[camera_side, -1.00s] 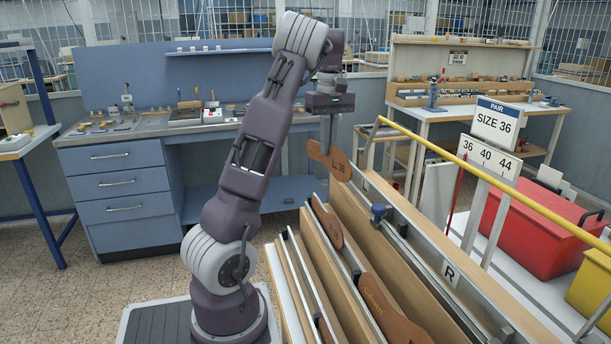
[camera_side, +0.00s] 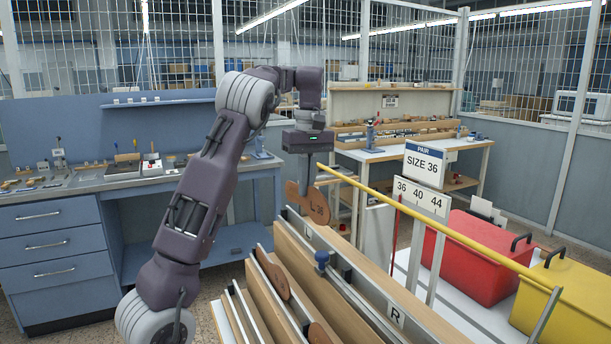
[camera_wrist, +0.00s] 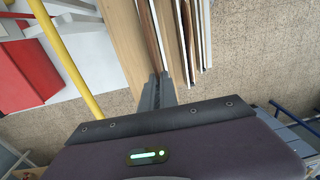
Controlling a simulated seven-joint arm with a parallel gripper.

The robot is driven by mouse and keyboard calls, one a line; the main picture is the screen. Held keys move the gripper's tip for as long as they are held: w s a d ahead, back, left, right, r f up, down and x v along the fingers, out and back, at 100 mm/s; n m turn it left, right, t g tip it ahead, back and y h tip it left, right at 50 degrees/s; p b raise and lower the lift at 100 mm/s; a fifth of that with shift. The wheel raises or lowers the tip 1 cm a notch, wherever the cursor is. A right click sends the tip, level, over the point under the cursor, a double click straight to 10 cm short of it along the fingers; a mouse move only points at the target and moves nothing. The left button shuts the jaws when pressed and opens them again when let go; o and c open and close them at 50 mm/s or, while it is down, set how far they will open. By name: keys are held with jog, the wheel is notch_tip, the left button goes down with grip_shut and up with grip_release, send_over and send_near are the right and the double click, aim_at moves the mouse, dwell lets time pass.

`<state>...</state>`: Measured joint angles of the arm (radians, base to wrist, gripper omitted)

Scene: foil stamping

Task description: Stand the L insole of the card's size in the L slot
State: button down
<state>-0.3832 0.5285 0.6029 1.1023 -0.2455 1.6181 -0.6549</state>
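My gripper (camera_side: 304,180) is shut on a brown insole (camera_side: 308,204) marked "L 36". It holds the insole tilted at the far end of the wooden rack (camera_side: 372,290). I cannot tell whether the insole's lower edge is in a slot or just above or in front of it. In the wrist view the fingers (camera_wrist: 155,92) close on a thin edge over the rack boards. The card (camera_side: 425,163) reads "PAIR SIZE 36". An "R" label (camera_side: 396,315) is on the rack's near part; no L slot label shows. Other brown insoles stand between the left boards (camera_side: 273,273).
A size board (camera_side: 421,198) reads 36, 40, 44. A yellow rail (camera_side: 450,230) runs along the rack's right side, with red (camera_side: 475,256) and yellow (camera_side: 560,300) bins beyond.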

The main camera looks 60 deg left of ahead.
aim_at(306, 210)
jog(key=shift+f, duration=3.4)
jog(key=c, duration=1.6)
grip_release()
jog(key=shift+o, duration=0.2)
notch_tip(306, 210, up, 8)
jog(key=shift+r, duration=0.55)
